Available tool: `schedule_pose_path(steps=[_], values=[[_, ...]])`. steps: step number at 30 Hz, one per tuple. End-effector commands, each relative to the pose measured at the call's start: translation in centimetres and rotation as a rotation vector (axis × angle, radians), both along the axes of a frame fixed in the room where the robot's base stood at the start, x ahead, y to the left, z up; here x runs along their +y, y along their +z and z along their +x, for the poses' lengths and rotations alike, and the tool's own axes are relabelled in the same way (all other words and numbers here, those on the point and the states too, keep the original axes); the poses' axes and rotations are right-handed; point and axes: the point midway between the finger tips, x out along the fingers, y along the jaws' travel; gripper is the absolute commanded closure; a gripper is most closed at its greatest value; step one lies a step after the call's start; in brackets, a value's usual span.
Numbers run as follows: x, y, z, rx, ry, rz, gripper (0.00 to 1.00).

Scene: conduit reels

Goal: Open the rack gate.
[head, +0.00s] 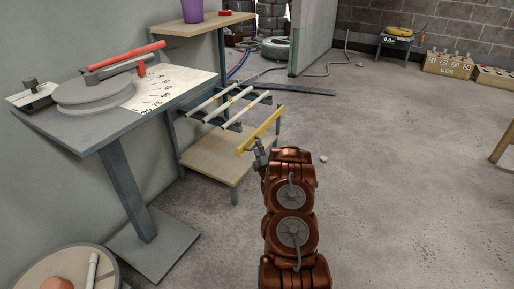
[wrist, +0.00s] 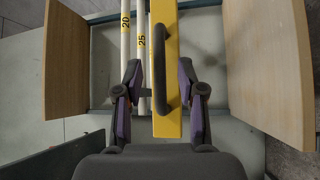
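The rack gate is a yellow bar (head: 262,128) on the front side of a small rack with pale conduit rods (head: 228,104). In the wrist view the yellow gate (wrist: 166,20) runs up the middle, with a dark curved handle (wrist: 160,55) on its face. My gripper (wrist: 160,72) is open, its two purple-and-black fingers on either side of the gate and handle. Whether either finger touches them I cannot tell. In the head view my gripper (head: 259,150) is at the near end of the gate, mostly hidden by my arm.
Rods marked 20 and 25 (wrist: 125,45) lie just left of the gate. Wooden shelves (wrist: 66,60) flank it. A bending bench (head: 150,120) with a red lever stands left. A purple cup (head: 192,10) stands on the upper shelf. The floor at right is mostly clear.

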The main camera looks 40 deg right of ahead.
Motion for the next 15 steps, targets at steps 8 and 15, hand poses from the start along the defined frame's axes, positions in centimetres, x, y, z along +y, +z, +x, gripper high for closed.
schedule_pose_path(steps=[8, 15], values=[[-1.6, 0.3, 2.5, -0.001, -0.001, 0.0, 0.61], [-1.8, 0.5, 2.8, 0.001, -0.003, 0.002, 0.61]])
